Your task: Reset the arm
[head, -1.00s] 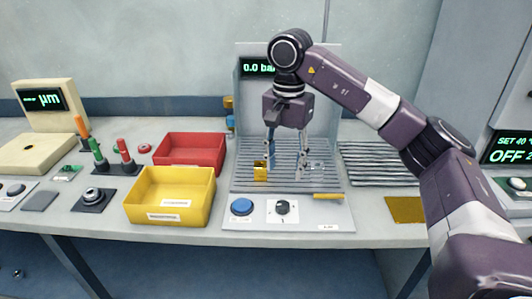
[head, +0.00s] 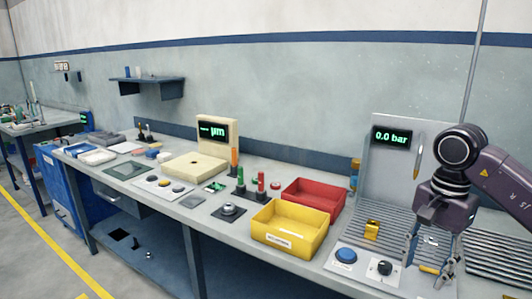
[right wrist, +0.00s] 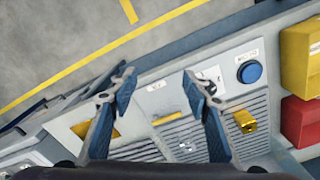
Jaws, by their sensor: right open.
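My right gripper (head: 428,268) hangs at the right of the head view, over the front of the pressure station with the "0.0 bar" display (head: 391,137). Its fingers are apart with nothing between them, and the right wrist view also shows the open gripper (right wrist: 155,80). A small gold block (head: 371,230) stands on the ribbed plate, left of the gripper and apart from it; it also shows in the right wrist view (right wrist: 244,121). A yellow bar (right wrist: 168,118) lies on the station's front panel beneath the gripper. My left gripper is out of view.
A blue button (head: 345,256) and a black knob (head: 384,268) sit close left of the gripper. A yellow bin (head: 290,238) and a red bin (head: 325,207) stand further left. A gauge with a "µm" display (head: 214,131) is mid-bench. A wall shelf (head: 147,87) hangs at the back.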

